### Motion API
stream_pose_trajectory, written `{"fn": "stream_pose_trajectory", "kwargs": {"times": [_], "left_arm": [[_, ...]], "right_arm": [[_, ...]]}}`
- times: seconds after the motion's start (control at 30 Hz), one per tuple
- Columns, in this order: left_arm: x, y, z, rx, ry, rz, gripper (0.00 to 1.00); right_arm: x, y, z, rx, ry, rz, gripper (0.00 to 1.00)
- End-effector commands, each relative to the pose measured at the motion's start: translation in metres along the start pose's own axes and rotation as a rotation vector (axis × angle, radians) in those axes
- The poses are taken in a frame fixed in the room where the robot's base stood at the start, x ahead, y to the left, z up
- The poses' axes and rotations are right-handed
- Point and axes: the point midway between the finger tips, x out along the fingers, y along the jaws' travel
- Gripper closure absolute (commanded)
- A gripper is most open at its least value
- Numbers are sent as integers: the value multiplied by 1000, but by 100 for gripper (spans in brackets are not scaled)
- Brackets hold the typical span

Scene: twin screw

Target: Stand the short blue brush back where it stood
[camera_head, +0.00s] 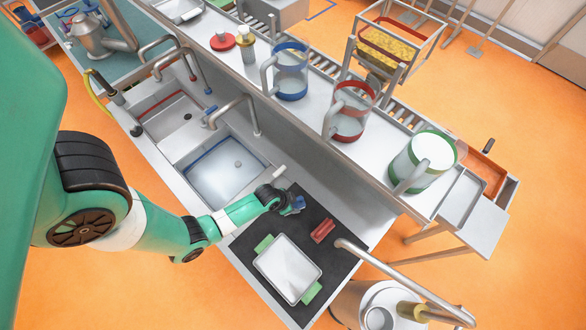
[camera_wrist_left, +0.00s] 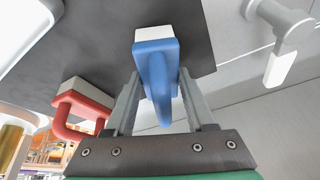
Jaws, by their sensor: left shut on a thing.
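The short blue brush (camera_wrist_left: 157,62) has a blue looped handle and white bristles. My left gripper (camera_head: 291,206) is shut on its handle, with a finger on each side. In the wrist view the bristles point away from the gripper, toward the dark mat (camera_head: 255,238). I cannot tell whether they touch it. In the head view only a little blue of the brush (camera_head: 299,203) shows beside the gripper, at the mat's far end. A red brush (camera_head: 323,230) stands on the mat to the right; it also shows in the wrist view (camera_wrist_left: 82,103). My right gripper is not in view.
A white tray with green handles (camera_head: 287,269) lies on the mat in front of the red brush. A sink basin (camera_head: 225,172) is at the left. A shelf behind holds blue, red and green banded jugs (camera_head: 423,160). A grey pipe (camera_head: 400,283) crosses the right.

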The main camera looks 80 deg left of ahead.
Motion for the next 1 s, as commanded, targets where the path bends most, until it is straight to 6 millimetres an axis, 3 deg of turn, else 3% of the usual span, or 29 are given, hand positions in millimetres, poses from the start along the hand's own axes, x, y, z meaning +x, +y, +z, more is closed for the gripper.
{"fn": "stream_pose_trajectory", "kwargs": {"times": [0.33, 0.37, 0.53, 0.83, 1.0], "left_arm": [[5, 0, 2, 0, 1, 0, 97], [5, 0, 2, 0, 1, 0, 43], [4, 0, 1, 0, 1, 0, 15], [1, 0, 0, 0, 1, 0, 15], [-22, 0, -1, 0, 2, -1, 15]], "right_arm": [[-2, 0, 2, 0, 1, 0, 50], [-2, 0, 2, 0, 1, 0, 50], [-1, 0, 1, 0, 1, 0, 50], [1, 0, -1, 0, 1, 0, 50], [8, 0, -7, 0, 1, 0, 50]]}}
